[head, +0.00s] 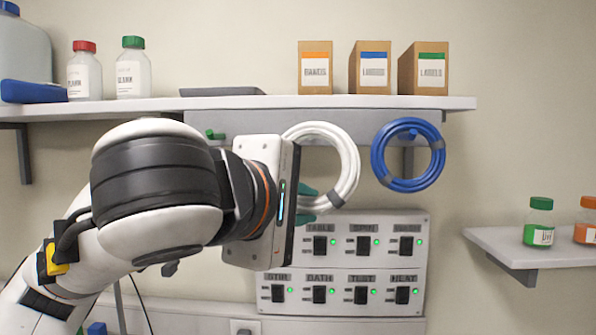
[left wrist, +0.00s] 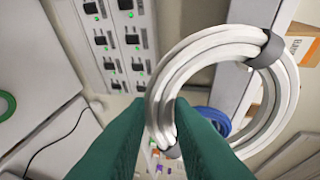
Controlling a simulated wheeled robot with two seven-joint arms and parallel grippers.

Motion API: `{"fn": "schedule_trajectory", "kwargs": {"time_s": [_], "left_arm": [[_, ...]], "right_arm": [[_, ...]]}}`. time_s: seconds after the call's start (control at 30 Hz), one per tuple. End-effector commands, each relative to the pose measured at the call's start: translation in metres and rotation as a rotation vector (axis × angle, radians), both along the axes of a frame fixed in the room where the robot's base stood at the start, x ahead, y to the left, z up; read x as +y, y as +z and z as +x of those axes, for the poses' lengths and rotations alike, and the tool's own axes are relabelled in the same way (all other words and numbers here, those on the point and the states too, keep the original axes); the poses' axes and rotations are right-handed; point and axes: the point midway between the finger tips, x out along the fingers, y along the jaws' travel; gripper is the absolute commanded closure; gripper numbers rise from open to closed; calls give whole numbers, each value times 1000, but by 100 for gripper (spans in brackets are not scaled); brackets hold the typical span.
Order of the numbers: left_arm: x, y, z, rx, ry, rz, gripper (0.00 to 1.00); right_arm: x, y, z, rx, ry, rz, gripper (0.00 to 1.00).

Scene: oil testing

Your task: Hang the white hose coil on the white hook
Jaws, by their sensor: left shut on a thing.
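The white hose coil (head: 349,158) hangs upright in front of the rail under the shelf, left of the blue coil. A grey band wraps its lower right side. My left gripper (head: 310,198) has its green fingers on the coil's lower left part; the coil also shows in the left wrist view (left wrist: 285,90), with its near strand between the fingers (left wrist: 160,115). The gripper is shut on it. The white hook cannot be made out in either view. My right gripper is out of view.
A blue coil (head: 437,155) hangs on a blue hook (head: 412,134); a green hook (head: 215,135) is empty in the head view. A switch panel (head: 340,262) sits below the coil. The shelf (head: 350,102) above holds boxes and bottles. A green ring (left wrist: 5,105) lies at the wrist view's left edge.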

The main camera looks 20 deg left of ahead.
Motion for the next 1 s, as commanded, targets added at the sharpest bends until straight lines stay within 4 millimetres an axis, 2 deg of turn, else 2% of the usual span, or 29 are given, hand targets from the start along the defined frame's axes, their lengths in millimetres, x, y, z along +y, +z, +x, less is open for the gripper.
{"fn": "schedule_trajectory", "kwargs": {"time_s": [0.03,0.07,0.2,1.0], "left_arm": [[-1,13,-5,-26,9,0,100],[-1,18,-8,-36,14,-1,100],[-2,28,-12,-55,21,0,100],[11,24,30,-52,20,1,100]], "right_arm": [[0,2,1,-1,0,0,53],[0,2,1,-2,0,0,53],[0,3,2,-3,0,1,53],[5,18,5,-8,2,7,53]]}}
